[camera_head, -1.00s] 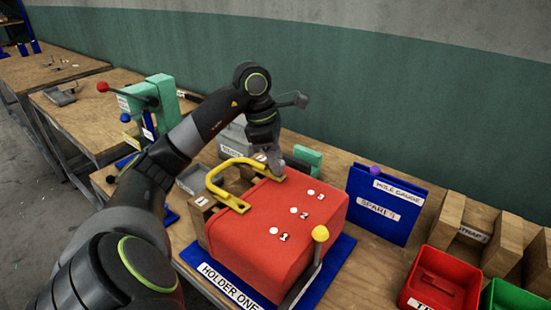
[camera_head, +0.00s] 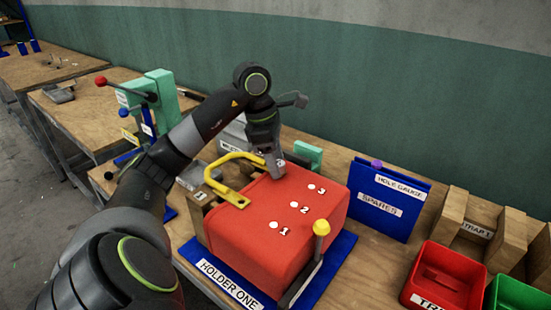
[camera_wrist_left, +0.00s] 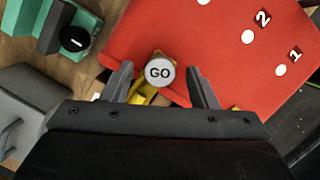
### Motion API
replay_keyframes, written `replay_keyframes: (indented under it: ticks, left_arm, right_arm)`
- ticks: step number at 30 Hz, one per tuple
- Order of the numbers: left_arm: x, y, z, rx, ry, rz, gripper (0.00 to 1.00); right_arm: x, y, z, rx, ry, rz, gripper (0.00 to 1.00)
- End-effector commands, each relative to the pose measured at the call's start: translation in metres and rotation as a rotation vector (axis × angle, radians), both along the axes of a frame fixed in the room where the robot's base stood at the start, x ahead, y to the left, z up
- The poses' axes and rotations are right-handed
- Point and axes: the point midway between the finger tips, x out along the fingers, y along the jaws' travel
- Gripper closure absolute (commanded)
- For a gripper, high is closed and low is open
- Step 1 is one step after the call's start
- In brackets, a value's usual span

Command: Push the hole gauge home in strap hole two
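A round grey cap marked GO (camera_wrist_left: 159,72), which looks like the top of the hole gauge, sits over the yellow strap (camera_wrist_left: 150,92) in the left wrist view. My left gripper (camera_wrist_left: 160,76) is open, with a finger on each side of the cap and visible gaps between. I cannot tell how deep the gauge sits; its lower part is hidden. In the head view the yellow strap (camera_head: 215,178) lies along the far left edge of the red block (camera_head: 270,235). My left gripper (camera_head: 278,172) is over the strap's far end and hides it. My right gripper is not in view.
The red block, numbered 1 to 3, stands on the blue HOLDER ONE base (camera_head: 228,283). A yellow-knobbed lever (camera_head: 321,228) rises at its front. A blue board (camera_head: 388,205) labelled HOLE GAUGE, wooden blocks (camera_head: 447,218) and a red bin (camera_head: 443,270) stand to the right.

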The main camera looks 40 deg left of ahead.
Motion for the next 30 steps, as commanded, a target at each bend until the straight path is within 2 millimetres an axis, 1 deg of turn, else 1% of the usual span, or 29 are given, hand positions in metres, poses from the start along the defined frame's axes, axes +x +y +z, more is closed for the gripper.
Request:
replay_keyframes:
  ticks: [7, 11, 14, 15, 18, 24, 30]
  left_arm:
    - [0.0, 0.0, 0.001, 0.0, 0.0, 0.0, 0.47]
    - [-0.001, 0.003, 0.013, 0.002, -0.003, 0.0, 0.47]
    - [-0.004, 0.007, 0.031, 0.004, -0.005, 0.001, 0.47]
    - [-0.006, 0.009, 0.045, 0.003, -0.002, 0.002, 0.47]
    - [-0.009, 0.014, 0.071, 0.002, -0.002, 0.002, 0.47]
    - [-0.016, 0.022, 0.111, 0.002, -0.001, 0.001, 0.47]
    - [-0.021, 0.029, 0.145, 0.002, -0.001, 0.001, 0.47]
  right_arm:
    - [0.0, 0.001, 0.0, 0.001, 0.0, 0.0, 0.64]
    - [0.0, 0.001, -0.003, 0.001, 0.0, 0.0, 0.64]
    - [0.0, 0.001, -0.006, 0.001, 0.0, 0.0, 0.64]
    - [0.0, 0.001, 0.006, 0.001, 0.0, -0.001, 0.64]
    - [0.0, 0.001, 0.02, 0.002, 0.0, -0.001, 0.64]
    - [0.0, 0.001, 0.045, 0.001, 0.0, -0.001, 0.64]
    - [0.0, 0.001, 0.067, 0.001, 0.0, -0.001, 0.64]
